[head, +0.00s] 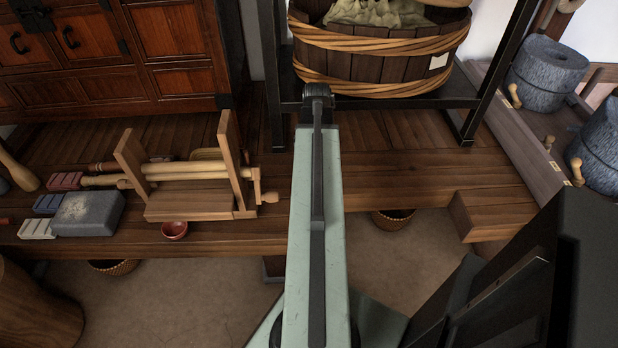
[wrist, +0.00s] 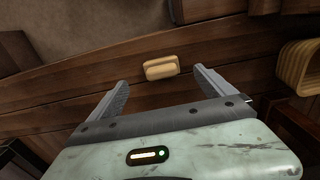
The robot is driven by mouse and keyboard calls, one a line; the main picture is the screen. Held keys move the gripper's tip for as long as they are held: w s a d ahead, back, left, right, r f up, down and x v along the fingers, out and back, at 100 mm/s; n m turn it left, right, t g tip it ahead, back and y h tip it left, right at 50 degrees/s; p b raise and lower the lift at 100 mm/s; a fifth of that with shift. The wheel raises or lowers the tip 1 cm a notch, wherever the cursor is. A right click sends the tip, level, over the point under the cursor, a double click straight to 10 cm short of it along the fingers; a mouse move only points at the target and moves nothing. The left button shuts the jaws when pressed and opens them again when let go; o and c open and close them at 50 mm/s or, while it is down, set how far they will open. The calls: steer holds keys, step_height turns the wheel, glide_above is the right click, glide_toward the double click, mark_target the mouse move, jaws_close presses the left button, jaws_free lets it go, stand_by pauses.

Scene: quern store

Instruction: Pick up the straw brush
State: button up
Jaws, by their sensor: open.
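A small tan, rounded oblong piece with a lengthwise groove (wrist: 161,68) lies on the dark wooden planks in the wrist view. It may be the straw brush, but I cannot make out bristles. My gripper (wrist: 161,82) is open, its two grey fingers spread to the left and right of this piece. Nothing is held, and I cannot tell how far above the planks the fingers are. In the head view my arm runs up the middle and hides the gripper; I cannot pick out the tan piece there.
A wooden roller frame (head: 190,172), a small red bowl (head: 174,230) and a grey stone block (head: 88,213) stand on the low bench (head: 390,185) to the left. A black-framed rack holds a wooden tub (head: 375,55) behind. Grey millstones (head: 548,72) stand at right.

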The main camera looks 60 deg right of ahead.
steer(key=f+b, duration=0.4)
steer(key=f, duration=0.1)
steer(key=f+b, duration=0.2)
steer(key=b, duration=0.1)
steer(key=shift+w+d+f, duration=0.3)
steer(key=shift+w+d, duration=0.05)
steer(key=shift+w, duration=0.05)
steer(key=shift+r, duration=0.15)
steer(key=c, duration=1.5)
